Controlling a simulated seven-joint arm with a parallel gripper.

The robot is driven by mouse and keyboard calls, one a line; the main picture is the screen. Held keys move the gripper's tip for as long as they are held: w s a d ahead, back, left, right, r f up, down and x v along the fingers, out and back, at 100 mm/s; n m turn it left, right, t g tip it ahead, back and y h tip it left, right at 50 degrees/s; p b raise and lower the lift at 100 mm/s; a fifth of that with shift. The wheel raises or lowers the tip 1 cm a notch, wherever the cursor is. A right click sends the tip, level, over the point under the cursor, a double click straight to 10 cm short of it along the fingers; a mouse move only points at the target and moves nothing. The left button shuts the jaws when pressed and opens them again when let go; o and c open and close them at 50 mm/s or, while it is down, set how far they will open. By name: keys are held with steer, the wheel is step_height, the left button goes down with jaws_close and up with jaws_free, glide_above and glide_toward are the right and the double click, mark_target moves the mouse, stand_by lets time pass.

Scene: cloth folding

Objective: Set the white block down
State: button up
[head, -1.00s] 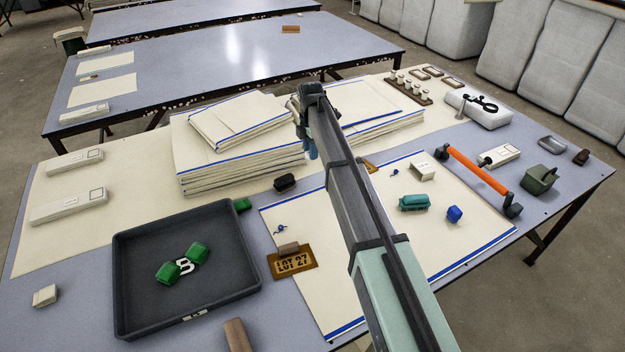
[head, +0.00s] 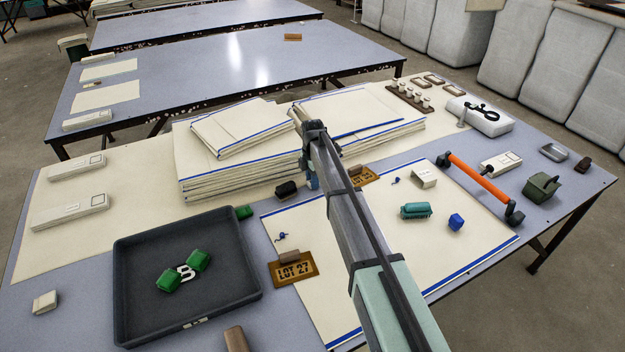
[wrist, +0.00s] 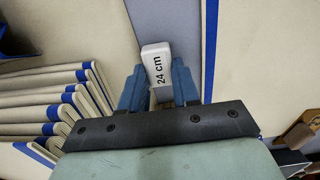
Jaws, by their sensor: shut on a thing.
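My gripper (wrist: 158,84) is shut on the white block (wrist: 157,62), which is marked "24 cm" and sits between the two blue fingers in the wrist view. In the head view my gripper (head: 311,180) is beside the front right of the stack of folded cloths (head: 235,165). The block is hidden behind my arm there. In the wrist view the block's end shows against a grey-blue strip of table (wrist: 170,18) between cream cloths. I cannot tell its height above the table.
A black brush-like block (head: 286,190) lies close left of my gripper. A LOT 27 plate (head: 293,268) and a black tray (head: 133,290) with green blocks (head: 183,272) are in front. A cream cloth with blue edges (head: 440,240) lies at right, holding a teal block (head: 416,210).

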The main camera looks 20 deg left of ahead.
steer(key=shift+f, duration=0.25)
steer(key=o, duration=1)
step_height(320, 180, up, 12)
steer(key=shift+r, duration=0.2)
